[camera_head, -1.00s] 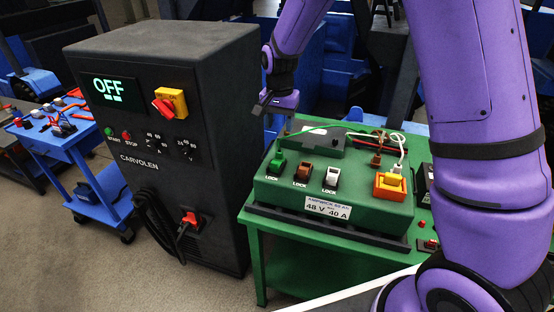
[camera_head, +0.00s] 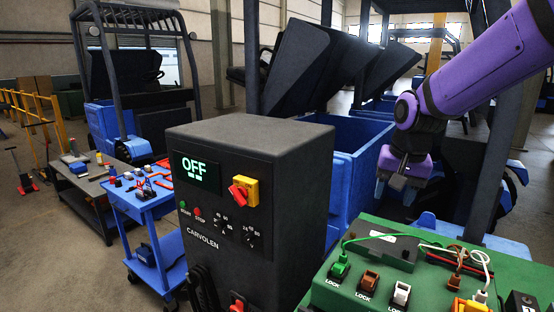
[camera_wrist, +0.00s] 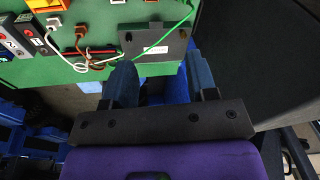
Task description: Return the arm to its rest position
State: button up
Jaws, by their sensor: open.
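My purple arm comes in from the upper right in the head view. My gripper (camera_head: 392,190) hangs above and behind the green bench unit (camera_head: 330,293), clear of it. In the wrist view the two blue fingers of my gripper (camera_wrist: 161,82) stand apart with nothing between them. Beyond the fingertips, the wrist view shows the green bench unit (camera_wrist: 85,72) with a dark grey block (camera_wrist: 155,45) and green, red and white wires on it.
The dark charger cabinet (camera_head: 250,140) with an "OFF" display stands left of the bench. A blue tool cart (camera_head: 140,200) and a grey workbench (camera_head: 80,180) are further left. Blue forklifts (camera_head: 365,140) stand behind. Open floor lies at the lower left.

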jog(key=s+d+r+n+t, duration=0.1)
jog(key=s+d+r, duration=0.1)
jog(key=s, duration=0.5)
jog(key=s+d+r+n+t, duration=0.1)
jog(key=s+r, duration=0.2)
jog(key=s, duration=0.5)
jog(key=s+d+r+n+t, duration=0.1)
jog(key=s+d+r+n, duration=0.1)
jog(key=s, duration=0.6)
jog(key=shift+d+r+h, duration=0.2)
jog(key=shift+d+h, duration=0.1)
